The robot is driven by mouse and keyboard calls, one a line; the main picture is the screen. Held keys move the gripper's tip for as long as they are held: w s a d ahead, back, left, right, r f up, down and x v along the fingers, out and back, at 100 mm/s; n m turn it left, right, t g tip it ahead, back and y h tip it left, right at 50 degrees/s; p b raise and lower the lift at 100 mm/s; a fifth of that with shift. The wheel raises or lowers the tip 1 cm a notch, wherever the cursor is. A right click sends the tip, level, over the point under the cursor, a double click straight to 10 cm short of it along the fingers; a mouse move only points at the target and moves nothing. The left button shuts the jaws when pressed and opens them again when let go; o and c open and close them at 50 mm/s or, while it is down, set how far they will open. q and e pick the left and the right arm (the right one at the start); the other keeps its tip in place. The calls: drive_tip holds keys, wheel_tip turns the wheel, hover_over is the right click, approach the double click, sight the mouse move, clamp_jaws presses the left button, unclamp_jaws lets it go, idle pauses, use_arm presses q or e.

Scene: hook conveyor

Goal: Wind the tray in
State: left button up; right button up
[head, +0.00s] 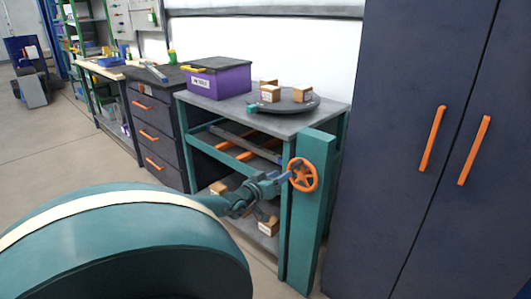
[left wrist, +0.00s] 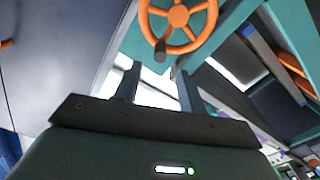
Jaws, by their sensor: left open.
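An orange handwheel (head: 303,175) is mounted on the teal post (head: 312,215) at the front right of the workbench. In the left wrist view, the wheel (left wrist: 178,15) has a dark knob (left wrist: 160,50) on its lower rim. My left gripper (head: 284,178) is close to the left side of the wheel. In the left wrist view, its two fingers (left wrist: 156,78) are apart with nothing between them, and the knob appears just past their tips. A round dark tray (head: 285,108) with several small cardboard boxes sits on the bench top. My right gripper is not in view.
Orange rails (head: 235,148) show inside the bench frame. A purple bin (head: 217,80) stands on the bench top. Small boxes lie on the lower shelf (head: 235,184). A dark cabinet (head: 395,130) stands close on the right. The floor (head: 90,160) at left is open.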

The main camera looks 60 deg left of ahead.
use_arm(q)
drive_tip(key=p+v, duration=0.2)
drive_tip(key=v, duration=0.4)
drive_tip(key=shift+s, duration=0.15)
drive_tip(key=shift+d, duration=0.1)
idle(0.4)
